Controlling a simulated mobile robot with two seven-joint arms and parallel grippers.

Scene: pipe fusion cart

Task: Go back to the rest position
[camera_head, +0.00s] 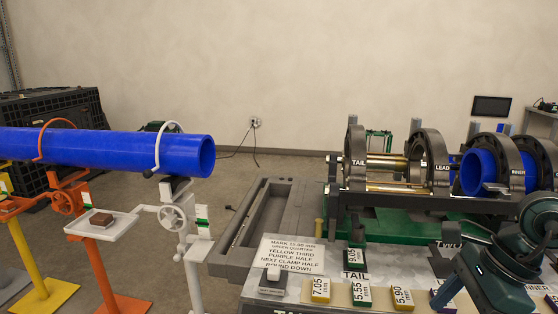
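My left gripper is not in view. Dark green and black rounded parts at the lower right look like links of my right arm. A grey piece at their left end may be my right gripper (449,291), but I cannot make out whether its fingers are apart or together. It is over the front right of the grey work surface (293,290), near the numbered blocks. I cannot see it holding anything.
A long blue pipe (110,149) lies on stands at left. A fusion machine with black clamp rings (355,158) holds a blue pipe piece (478,172) at right. A printed sign (290,253) and coloured blocks, including a yellow one (320,289), lie in front.

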